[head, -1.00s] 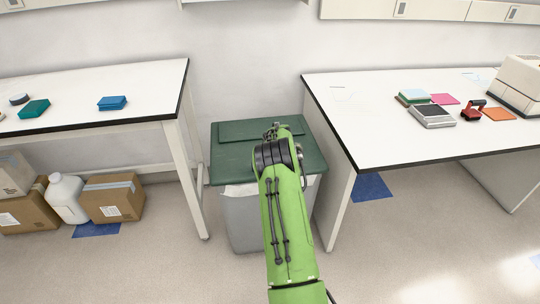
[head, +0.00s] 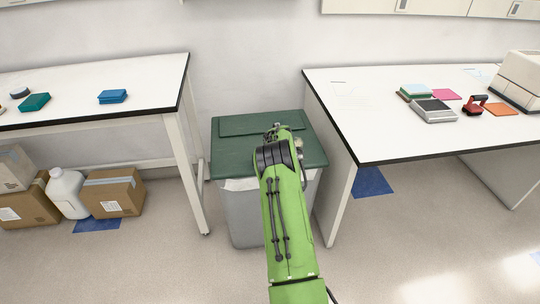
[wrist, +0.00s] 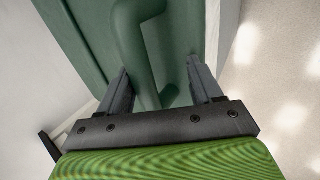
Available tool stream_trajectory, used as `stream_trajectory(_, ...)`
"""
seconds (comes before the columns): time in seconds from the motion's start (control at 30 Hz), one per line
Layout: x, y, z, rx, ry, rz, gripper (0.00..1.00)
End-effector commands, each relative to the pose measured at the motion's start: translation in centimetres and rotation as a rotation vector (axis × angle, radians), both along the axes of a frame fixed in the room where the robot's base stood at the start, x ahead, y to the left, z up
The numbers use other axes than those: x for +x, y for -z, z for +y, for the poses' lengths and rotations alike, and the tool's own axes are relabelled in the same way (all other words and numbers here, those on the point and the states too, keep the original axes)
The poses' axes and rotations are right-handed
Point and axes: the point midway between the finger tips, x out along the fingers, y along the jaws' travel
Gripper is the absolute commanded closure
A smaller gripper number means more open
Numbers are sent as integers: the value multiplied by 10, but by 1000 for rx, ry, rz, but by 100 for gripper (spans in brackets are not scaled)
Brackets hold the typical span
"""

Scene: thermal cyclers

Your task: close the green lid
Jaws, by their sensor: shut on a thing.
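The dark green lid (head: 235,152) lies flat across the top of a grey bin (head: 242,212) between two tables, as seen in the head view. A raised panel runs along its back edge. In the wrist view the lid (wrist: 85,35) fills much of the frame, and a green bar-like handle (wrist: 137,45) rises from it. My gripper (wrist: 158,75) has one finger on each side of this handle and is shut on it. In the head view my green arm covers the middle of the lid and hides the handle and most of the gripper.
A white table (head: 360,120) stands close to the bin on the right. Another white table (head: 150,85) stands on the left. White liner (head: 238,184) shows under the lid's front edge. Cardboard boxes (head: 115,195) and a white jug (head: 68,192) sit under the left table.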

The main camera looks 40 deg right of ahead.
Motion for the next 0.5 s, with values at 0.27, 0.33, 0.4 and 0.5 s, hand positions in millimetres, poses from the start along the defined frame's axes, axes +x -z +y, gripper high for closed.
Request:
stream_trajectory(0.27, -10, -6, 6, 11, 3, 18, 49)
stream_trajectory(0.33, -16, -20, 10, 10, 4, 16, 49)
stream_trajectory(0.4, -24, -39, 16, 10, 3, 14, 49)
stream_trajectory(0.5, -37, -66, 25, 5, 3, 9, 49)
